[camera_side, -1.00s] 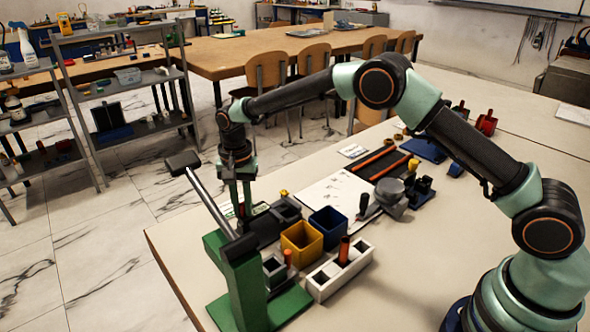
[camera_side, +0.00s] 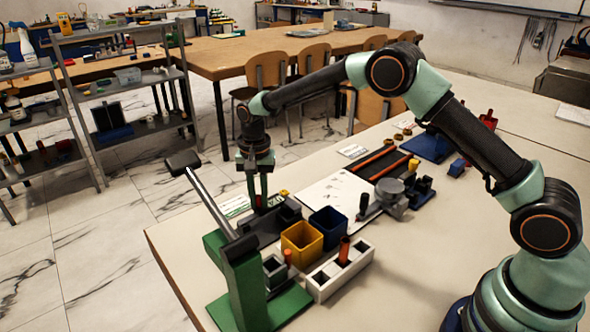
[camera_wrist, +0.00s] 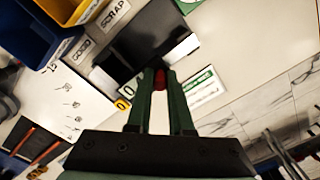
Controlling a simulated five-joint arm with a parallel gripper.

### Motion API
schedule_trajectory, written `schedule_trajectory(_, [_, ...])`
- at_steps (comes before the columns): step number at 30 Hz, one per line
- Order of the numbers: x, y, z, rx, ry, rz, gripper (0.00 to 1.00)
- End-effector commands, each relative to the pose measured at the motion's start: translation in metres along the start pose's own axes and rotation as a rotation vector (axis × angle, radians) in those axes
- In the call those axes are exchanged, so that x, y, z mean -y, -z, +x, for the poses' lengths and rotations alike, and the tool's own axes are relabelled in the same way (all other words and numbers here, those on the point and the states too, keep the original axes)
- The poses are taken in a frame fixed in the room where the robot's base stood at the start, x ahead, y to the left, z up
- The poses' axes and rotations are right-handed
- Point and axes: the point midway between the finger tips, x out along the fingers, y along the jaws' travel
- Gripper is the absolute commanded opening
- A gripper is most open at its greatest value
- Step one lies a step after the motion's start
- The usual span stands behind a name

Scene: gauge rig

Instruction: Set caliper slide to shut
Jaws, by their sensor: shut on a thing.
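The caliper slide shows in the wrist view as a dark bar and block (camera_wrist: 150,45) with a red knob (camera_wrist: 160,79) near it. My gripper (camera_wrist: 160,76) is shut on the red knob, with one green finger on each side. In the side view my gripper (camera_side: 258,205) points down at the far left part of the bench, beside the dark caliper body (camera_side: 262,228). A little red (camera_side: 264,188) shows between the fingers. The fingers hide part of the slide, and its exact setting is hard to read.
Green-and-white labels (camera_side: 236,206) lie by the caliper. A yellow bin (camera_side: 302,255), a blue bin (camera_side: 329,238), a white block with sockets (camera_side: 337,285) and a green lever stand (camera_side: 245,285) stand close in front.

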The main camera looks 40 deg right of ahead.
Motion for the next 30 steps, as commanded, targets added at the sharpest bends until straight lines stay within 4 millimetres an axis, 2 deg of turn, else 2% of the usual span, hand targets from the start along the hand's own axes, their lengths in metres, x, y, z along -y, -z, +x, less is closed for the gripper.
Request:
schedule_trajectory(4, [-0.004, 0.005, -0.001, 0.002, -0.004, 0.012, 0.0])
schedule_trajectory(5, [-0.004, 0.005, -0.001, 0.002, -0.003, 0.013, 0.31])
schedule_trajectory(6, [-0.004, 0.005, -0.001, 0.002, -0.003, 0.013, 0.46])
schedule_trajectory(7, [-0.004, 0.005, -0.001, 0.002, -0.003, 0.013, 0.5])
schedule_trajectory(16, [-0.003, 0.003, -0.001, 0.002, -0.002, 0.009, 0.5])
schedule_trajectory(20, [-0.002, 0.003, -0.01, 0.0, 0.0, 0.008, 0.5])
schedule_trajectory(23, [-0.002, 0.004, -0.025, -0.001, 0.001, 0.008, 0.5])
schedule_trajectory(30, [-0.002, 0.004, -0.075, -0.002, 0.002, 0.009, 0.5])
